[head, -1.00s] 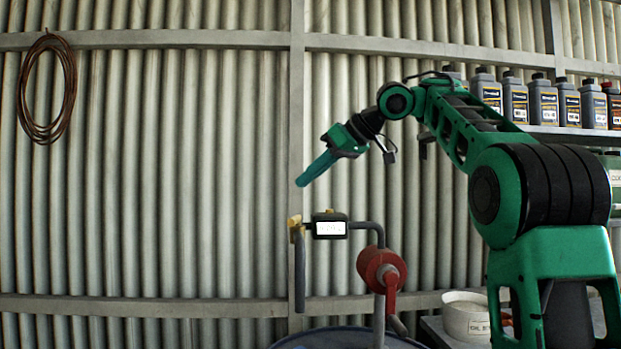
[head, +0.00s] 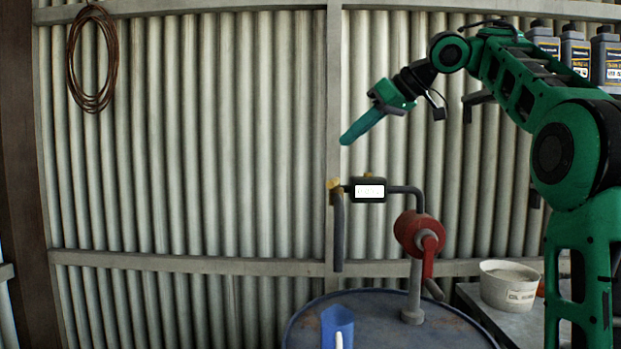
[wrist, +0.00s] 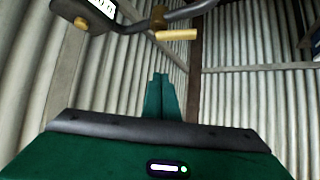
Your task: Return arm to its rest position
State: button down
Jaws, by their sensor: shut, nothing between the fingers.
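My gripper (head: 345,141) is at the end of my green arm in the head view, raised in the air and tilted down to the left. Its fingers are together with nothing between them. It is above and apart from the pump's brass fitting and display. In the wrist view my gripper (wrist: 160,76) also shows its fingers closed together, with corrugated wall behind them.
A red drum pump (head: 418,234) with a lit meter (head: 369,190) stands on a blue drum (head: 400,325). A white tub (head: 508,287) sits on a bench at right. Grey bottles (head: 573,52) line the upper right. A wire coil (head: 92,60) hangs left.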

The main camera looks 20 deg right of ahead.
jog(key=shift+f, duration=0.1)
jog(key=s+d+f+m+g+h, duration=0.1)
jog(key=s+d+f+m+h, duration=0.15)
jog(key=f, duration=0.55)
jog(key=s+d+f+m+g+h, duration=0.1)
jog(key=s+d+f+m, duration=0.25)
jog(key=f, duration=0.35)
jog(key=s+d+f+m+g+h, duration=0.1)
jog(key=s+d+f+m+h, duration=0.15)
jog(key=f, duration=0.55)
jog(key=s+d+f+m+g, duration=0.1)
jog(key=s+f+m+g, duration=0.1)
jog(key=s+f, duration=0.9)
jog(key=s+d+f+m+g, duration=0.2)
jog(key=s+f, duration=1)
jog(key=s, duration=0.6)
jog(key=shift+s+f+m+g, duration=0.2)
jog(key=shift+s+m+g, duration=0.2)
jog(key=shift+m+g, duration=0.3)
